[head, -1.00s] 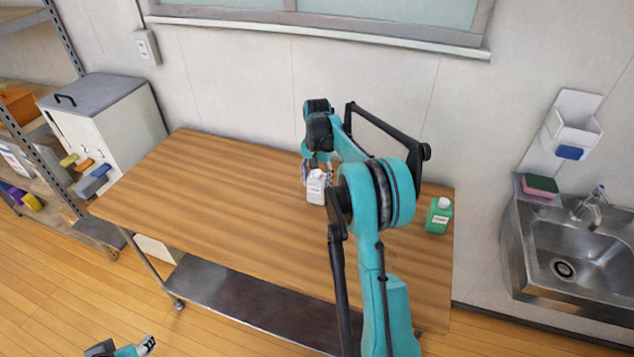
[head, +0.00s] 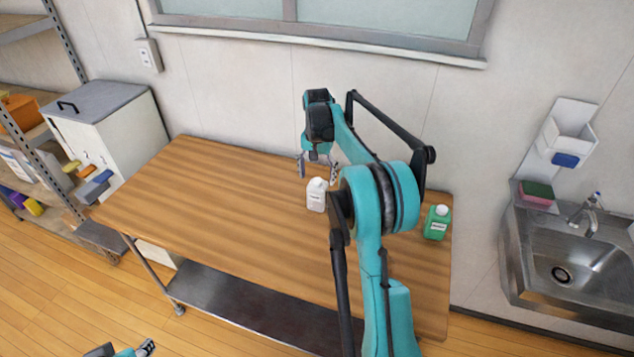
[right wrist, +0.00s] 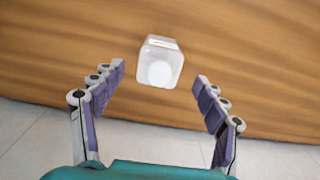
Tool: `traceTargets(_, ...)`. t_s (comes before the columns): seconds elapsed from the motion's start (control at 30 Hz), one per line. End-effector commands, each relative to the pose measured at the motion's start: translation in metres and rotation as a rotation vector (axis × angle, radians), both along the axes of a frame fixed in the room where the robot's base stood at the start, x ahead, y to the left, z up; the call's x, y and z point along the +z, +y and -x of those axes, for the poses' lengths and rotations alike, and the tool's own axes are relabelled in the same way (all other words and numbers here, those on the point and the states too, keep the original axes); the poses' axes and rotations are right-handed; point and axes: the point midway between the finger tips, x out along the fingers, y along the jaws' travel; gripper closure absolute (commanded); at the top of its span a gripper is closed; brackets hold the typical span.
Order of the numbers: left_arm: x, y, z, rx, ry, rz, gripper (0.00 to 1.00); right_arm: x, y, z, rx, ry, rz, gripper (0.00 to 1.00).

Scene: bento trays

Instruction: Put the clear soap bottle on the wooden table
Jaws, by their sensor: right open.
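The clear soap bottle (head: 316,195), whitish with a white cap and a small label, stands upright on the wooden table (head: 220,200). In the right wrist view the bottle (right wrist: 161,62) shows from above, beyond the fingertips and centred between them. My right gripper (head: 318,172) is open and empty, just above and behind the bottle, apart from it. Its spread fingers also show in the right wrist view (right wrist: 158,76). My left gripper (head: 146,348) only partly shows at the bottom edge, far from the table, and its opening is unclear.
A green bottle (head: 438,222) stands at the table's right end. A steel sink (head: 530,270) with a sponge (head: 537,192) is to the right. A grey-topped cabinet (head: 100,120) and shelves stand left. The table's left half is clear.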

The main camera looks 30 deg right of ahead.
Motion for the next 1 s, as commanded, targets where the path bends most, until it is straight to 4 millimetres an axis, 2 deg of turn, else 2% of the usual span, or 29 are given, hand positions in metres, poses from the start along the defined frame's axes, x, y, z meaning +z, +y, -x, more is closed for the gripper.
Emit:
traceTargets(0.03, 0.007, 0.000, 0.000, 0.000, 0.000, 0.000, 0.60, 0.015, 0.000, 0.000, 0.000, 0.000, 0.000, 0.27)
traceTargets(0.2, 0.016, 0.000, 0.000, 0.000, 0.000, 0.000, 0.60, 0.047, 0.000, 0.000, 0.000, 0.000, 0.000, 0.27)
traceTargets(0.43, 0.020, 0.000, 0.000, 0.000, 0.000, 0.000, 0.60, 0.068, 0.004, 0.002, 0.010, -0.007, 0.002, 0.27)
traceTargets(0.57, 0.020, 0.000, 0.000, 0.000, 0.000, 0.000, 0.60, 0.087, 0.025, 0.017, 0.072, -0.047, 0.017, 0.27)
traceTargets(0.67, 0.020, 0.000, 0.000, 0.000, 0.000, 0.000, 0.60, 0.106, 0.054, 0.041, 0.159, -0.106, 0.039, 0.27)
traceTargets(0.8, 0.020, 0.000, 0.000, 0.000, 0.000, 0.000, 0.60, 0.123, 0.098, 0.086, 0.302, -0.202, 0.078, 0.27)
traceTargets(0.9, 0.020, 0.000, 0.000, 0.000, 0.000, 0.000, 0.60, 0.127, 0.125, 0.123, 0.402, -0.270, 0.108, 0.27)
traceTargets(1.0, 0.020, 0.000, 0.000, 0.000, 0.000, 0.000, 0.60, 0.122, 0.150, 0.162, 0.501, -0.340, 0.140, 0.27)
